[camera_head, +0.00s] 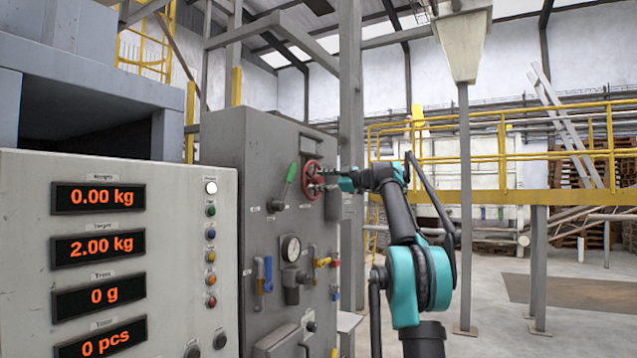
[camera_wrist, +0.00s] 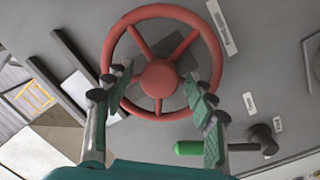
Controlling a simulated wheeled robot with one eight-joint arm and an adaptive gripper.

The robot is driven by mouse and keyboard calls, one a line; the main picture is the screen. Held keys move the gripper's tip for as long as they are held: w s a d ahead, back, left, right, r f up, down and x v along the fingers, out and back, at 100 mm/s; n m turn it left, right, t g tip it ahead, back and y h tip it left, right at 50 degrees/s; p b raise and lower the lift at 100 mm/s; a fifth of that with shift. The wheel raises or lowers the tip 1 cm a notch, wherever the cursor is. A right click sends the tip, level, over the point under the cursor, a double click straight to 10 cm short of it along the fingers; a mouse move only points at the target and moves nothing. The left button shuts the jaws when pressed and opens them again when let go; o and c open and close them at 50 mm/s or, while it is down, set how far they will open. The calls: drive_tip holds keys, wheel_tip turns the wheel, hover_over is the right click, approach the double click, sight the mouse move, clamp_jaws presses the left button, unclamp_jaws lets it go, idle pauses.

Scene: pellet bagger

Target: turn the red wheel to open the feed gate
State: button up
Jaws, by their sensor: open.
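The red wheel (camera_head: 311,179) is mounted on the grey panel's upper right in the head view. In the wrist view the red wheel (camera_wrist: 160,77) fills the upper middle, with its hub and spokes in plain sight. My gripper (camera_head: 329,180) is right at the wheel in the head view. In the wrist view my gripper (camera_wrist: 158,97) is open, with one finger over the left part of the rim and the other over the right part. I cannot tell whether the fingers touch the rim. Nothing is held between them.
A green-handled lever (camera_head: 289,180) sits just left of the wheel; it also shows in the wrist view (camera_wrist: 190,148). A gauge (camera_head: 291,248) and blue (camera_head: 267,273) and yellow (camera_head: 323,262) valve handles sit lower on the panel. A grey post (camera_head: 350,90) rises beside the panel.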

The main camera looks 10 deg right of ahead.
drive_tip(key=shift+w+a, duration=0.25)
drive_tip(key=shift+a, duration=0.05)
drive_tip(key=shift+c, duration=0.4)
clamp_jaws()
